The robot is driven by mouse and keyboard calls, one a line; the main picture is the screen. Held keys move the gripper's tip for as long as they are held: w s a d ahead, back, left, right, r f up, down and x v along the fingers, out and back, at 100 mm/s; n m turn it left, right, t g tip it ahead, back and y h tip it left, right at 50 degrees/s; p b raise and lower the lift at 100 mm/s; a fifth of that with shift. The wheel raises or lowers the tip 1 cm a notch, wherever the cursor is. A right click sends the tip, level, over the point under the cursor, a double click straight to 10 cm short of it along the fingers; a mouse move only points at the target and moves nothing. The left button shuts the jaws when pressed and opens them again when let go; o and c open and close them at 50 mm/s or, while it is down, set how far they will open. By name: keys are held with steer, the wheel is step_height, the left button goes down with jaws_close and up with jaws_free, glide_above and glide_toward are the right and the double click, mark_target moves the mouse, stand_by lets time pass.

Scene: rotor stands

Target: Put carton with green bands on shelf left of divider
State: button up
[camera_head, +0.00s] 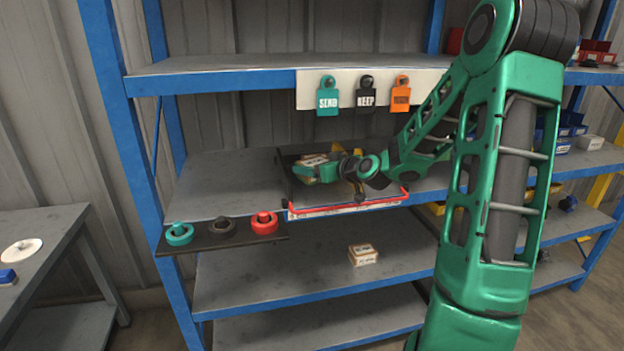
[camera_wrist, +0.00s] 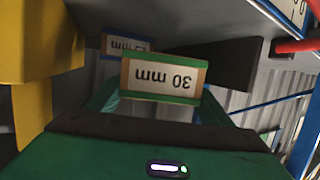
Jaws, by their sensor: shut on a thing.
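The carton with green bands (camera_wrist: 163,79), marked "30 mm", is between the fingers of my gripper (camera_wrist: 160,95) in the wrist view, its label upside down. In the head view my gripper (camera_head: 325,172) is over the middle shelf (camera_head: 215,185), behind the red front bar (camera_head: 350,207), with a small carton at its fingers. A yellow upright piece (camera_head: 358,168), apparently the divider, stands just right of the gripper; it fills the left of the wrist view (camera_wrist: 40,60). My wrist partly hides this area, so I cannot tell whether the carton touches the shelf.
A blue-banded carton (camera_wrist: 125,44) is beyond the held one. A dark panel (camera_wrist: 225,62) is close by. Another small carton (camera_head: 363,255) sits on the shelf below. Three tags (camera_head: 366,92) hang above; three rings (camera_head: 221,229) sit on a ledge at left.

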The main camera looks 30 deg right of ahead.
steer(key=shift+d+f, duration=0.1)
steer(key=shift+f, duration=1.8)
steer(key=o, duration=1.2)
steer(key=shift+s, duration=0.15)
steer(key=v, duration=1.1)
steer(key=shift+s+r, duration=0.25)
steer(key=shift+s, duration=0.1)
steer(key=shift+s+d, duration=0.1)
